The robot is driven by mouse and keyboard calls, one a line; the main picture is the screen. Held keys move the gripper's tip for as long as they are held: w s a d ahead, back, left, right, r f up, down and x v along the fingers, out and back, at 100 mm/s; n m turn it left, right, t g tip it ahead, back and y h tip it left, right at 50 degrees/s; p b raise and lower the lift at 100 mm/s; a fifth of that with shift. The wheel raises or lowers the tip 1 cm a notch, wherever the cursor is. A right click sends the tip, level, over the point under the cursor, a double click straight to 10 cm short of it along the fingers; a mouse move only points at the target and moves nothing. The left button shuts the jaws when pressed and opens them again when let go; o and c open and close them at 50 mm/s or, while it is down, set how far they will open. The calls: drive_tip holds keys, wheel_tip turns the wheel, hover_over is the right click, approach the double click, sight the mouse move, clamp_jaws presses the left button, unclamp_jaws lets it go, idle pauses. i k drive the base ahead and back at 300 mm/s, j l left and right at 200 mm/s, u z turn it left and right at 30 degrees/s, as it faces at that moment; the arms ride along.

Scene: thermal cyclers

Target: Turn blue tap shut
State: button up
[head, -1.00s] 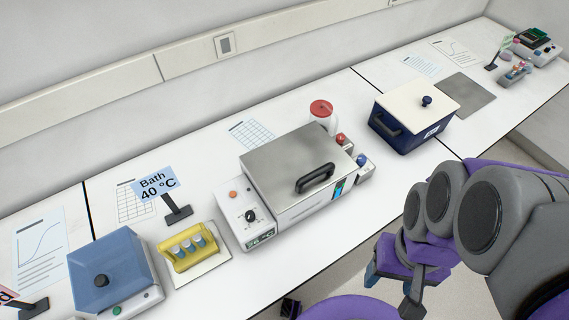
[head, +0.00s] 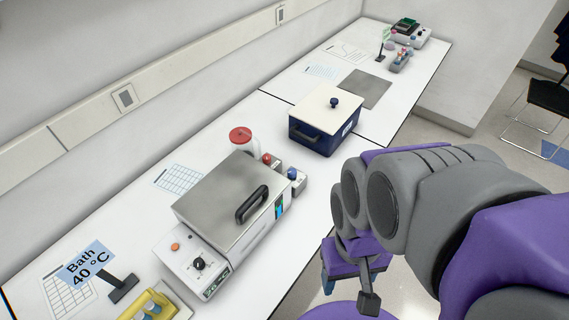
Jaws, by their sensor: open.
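The blue tap (head: 292,173) is a small blue knob on a grey-white block at the right end of the metal-lidded water bath (head: 222,205). A red tap (head: 266,158) sits just behind and left of it. My gripper (head: 348,288) hangs beyond the bench's front edge, to the right of and below the blue tap in the picture. It is apart from the tap, open, with nothing seen between its fingers. My arm partly hides the gripper.
A dark blue box with a cream lid (head: 324,117) stands right of the taps. A red-capped white jug (head: 241,139) stands behind the bath. A "Bath 40 °C" sign (head: 90,264) and yellow rack (head: 150,306) are at left. Bare bench lies between taps and box.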

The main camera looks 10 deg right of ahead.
sight(292, 172)
drive_tip(key=i+l+z, duration=0.15)
drive_tip(key=z, duration=0.25)
drive_tip(key=i+l+z, duration=0.2)
drive_tip(key=z, duration=0.15)
